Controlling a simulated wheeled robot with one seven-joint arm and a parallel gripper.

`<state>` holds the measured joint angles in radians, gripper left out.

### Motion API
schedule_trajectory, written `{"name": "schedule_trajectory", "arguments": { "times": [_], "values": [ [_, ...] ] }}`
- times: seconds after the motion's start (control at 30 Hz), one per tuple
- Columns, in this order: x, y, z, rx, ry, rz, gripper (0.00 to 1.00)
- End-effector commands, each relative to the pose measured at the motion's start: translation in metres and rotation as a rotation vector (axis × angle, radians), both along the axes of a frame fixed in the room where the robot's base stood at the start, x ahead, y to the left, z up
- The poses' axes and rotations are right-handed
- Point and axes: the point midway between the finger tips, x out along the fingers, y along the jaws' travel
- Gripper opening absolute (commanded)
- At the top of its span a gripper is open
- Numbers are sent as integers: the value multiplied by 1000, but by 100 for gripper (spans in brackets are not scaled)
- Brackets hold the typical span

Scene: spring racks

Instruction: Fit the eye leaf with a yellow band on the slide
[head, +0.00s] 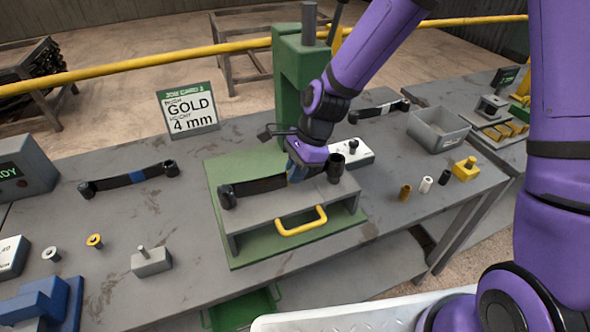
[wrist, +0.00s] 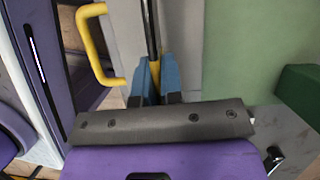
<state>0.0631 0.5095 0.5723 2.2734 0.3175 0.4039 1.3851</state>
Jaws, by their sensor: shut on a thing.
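The dark eye leaf (head: 252,187) lies lengthwise over the grey slide (head: 290,207), with a rolled eye at its left end. A dark cylinder shows at its right end. My gripper (head: 295,175) is shut on the leaf near its middle, at the yellow band (wrist: 155,72). In the wrist view, the blue fingertips (wrist: 158,80) stand either side of the band and the leaf runs away between them. I cannot tell whether the leaf rests on the slide or hovers just above it. The slide has a yellow handle (head: 301,221) at its front. My gripper hides part of the leaf.
A green press (head: 290,75) stands behind the slide. A leaf with a blue band (head: 137,178) lies left, another leaf (head: 378,111) at the back. A grey bin (head: 438,133) and several small bushes stand right. A sign (head: 188,109) reads GOLD, 4 mm.

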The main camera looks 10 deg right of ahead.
Motion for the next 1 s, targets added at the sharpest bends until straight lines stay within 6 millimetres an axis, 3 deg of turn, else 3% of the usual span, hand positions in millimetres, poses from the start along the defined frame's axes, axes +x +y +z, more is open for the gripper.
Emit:
{"name": "schedule_trajectory", "arguments": {
  "times": [1.0],
  "values": [
    [0,0,-17,0,-1,0,0]
  ]
}}
